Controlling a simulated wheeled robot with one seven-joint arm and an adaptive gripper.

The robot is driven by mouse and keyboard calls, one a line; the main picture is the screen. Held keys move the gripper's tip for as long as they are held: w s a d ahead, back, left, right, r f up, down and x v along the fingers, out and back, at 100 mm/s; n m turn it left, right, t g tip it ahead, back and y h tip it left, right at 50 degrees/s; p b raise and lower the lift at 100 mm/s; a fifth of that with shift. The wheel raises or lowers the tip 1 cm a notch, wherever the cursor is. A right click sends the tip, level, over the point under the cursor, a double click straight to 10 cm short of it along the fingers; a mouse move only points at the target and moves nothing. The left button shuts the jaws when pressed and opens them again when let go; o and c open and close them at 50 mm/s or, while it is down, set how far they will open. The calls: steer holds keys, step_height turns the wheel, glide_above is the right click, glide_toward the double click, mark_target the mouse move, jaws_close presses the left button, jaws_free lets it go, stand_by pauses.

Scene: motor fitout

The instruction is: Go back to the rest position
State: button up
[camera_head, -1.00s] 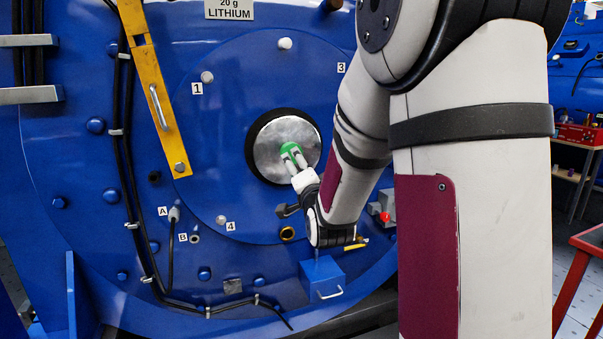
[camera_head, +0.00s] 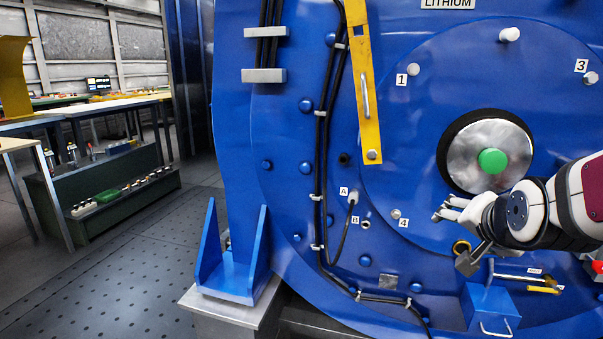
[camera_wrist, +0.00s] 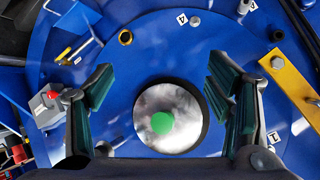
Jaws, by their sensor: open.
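My gripper (camera_head: 441,209) is at the right of the head view, in front of the blue motor face (camera_head: 450,90) and below and left of the round metal plate (camera_head: 468,145).
A yellow bar (camera_head: 370,130) with a handle stands left of the plate. A blue box (camera_head: 490,305) with a handle juts out below my gripper. A red button (camera_wrist: 53,95) shows in the wrist view. Open floor (camera_head: 120,260) and workbenches (camera_head: 90,108) lie to the left.

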steer(key=s+a+f+n+g+y, duration=0.1)
steer(key=s+a+n+g, duration=0.25)
steer(key=s, duration=0.75)
steer(key=s+a+f+n+g+y, duration=0.1)
steer(key=s+a+n+g, duration=0.25)
steer(key=s, duration=0.65)
steer(key=s+a+f+n+g+y, duration=0.1)
steer(key=s+a+n+g, duration=0.25)
steer(key=s, duration=0.75)
step_height(320, 180, up, 29)
steer(key=t+p, duration=0.4)
steer(key=p, duration=2.3)
steer(key=shift+s+f+m, duration=0.15)
steer(key=shift+m, duration=0.2)
steer(key=shift+d, duration=0.1)
